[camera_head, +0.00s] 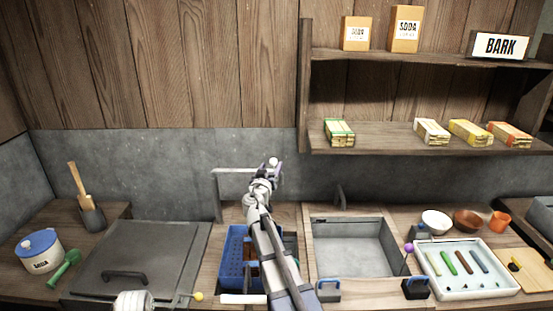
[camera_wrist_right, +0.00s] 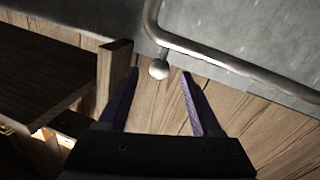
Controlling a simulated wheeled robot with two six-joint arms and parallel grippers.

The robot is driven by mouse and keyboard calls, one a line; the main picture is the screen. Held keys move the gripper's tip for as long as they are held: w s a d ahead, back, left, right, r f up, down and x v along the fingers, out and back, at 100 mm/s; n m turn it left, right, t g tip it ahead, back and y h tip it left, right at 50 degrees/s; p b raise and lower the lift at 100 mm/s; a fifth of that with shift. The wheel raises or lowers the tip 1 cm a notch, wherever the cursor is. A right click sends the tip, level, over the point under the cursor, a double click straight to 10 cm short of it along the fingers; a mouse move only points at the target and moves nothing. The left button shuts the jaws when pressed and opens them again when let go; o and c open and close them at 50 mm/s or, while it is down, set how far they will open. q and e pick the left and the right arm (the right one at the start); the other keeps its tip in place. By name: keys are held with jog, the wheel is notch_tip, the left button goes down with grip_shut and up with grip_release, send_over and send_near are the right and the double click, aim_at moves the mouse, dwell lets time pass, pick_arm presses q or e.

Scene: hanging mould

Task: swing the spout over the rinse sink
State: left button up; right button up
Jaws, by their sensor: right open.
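The spout (camera_head: 238,170) is a thin grey metal tube. It rises from a post at the left and runs level to the right in front of the back wall. A pale ball knob (camera_head: 273,162) is at its right end. My left gripper is not in view.
A blue basket (camera_head: 234,262) sits below the spout, partly hidden by my arm. A grey lid (camera_head: 140,262) with a handle is at left. A white tray (camera_head: 465,292) with coloured sticks is at right. Shelves (camera_head: 385,138) hang above the sink.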

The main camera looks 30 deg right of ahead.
jog(key=x, duration=0.7)
jog(key=shift+d, duration=0.15)
jog(key=shift+w, duration=0.15)
jog(key=shift+c, duration=0.2)
grip_shut()
dwell(0.9)
